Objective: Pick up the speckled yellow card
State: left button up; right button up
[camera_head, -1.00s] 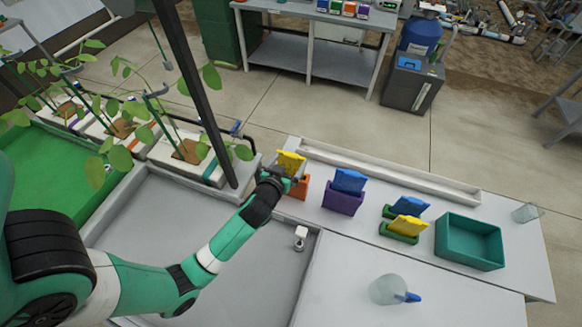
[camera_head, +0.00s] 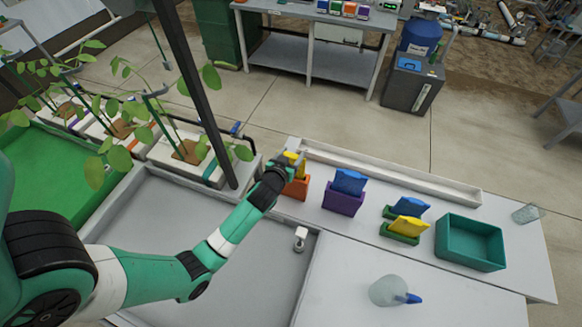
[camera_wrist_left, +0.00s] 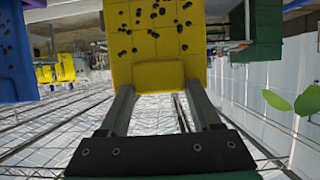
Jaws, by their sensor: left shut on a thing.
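In the left wrist view a yellow card (camera_wrist_left: 155,45) with black speckles stands between the fingers of my left gripper (camera_wrist_left: 157,92), which is shut on its lower edge. In the head view my left gripper (camera_head: 286,165) is at the orange holder (camera_head: 298,188), at the left end of the white bench. Only a little of the yellow card (camera_head: 301,168) shows there, mostly hidden by the gripper. I cannot tell whether the card is clear of the holder. My right gripper is out of view.
A purple holder (camera_head: 342,203) with a blue card (camera_head: 349,182) stands to the right. Beyond it are green holders with a blue card (camera_head: 411,208) and another yellow card (camera_head: 408,227), then a teal bin (camera_head: 468,258). A bottle (camera_head: 386,291) is near the front.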

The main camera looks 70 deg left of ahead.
pick_arm(q)
grip_shut()
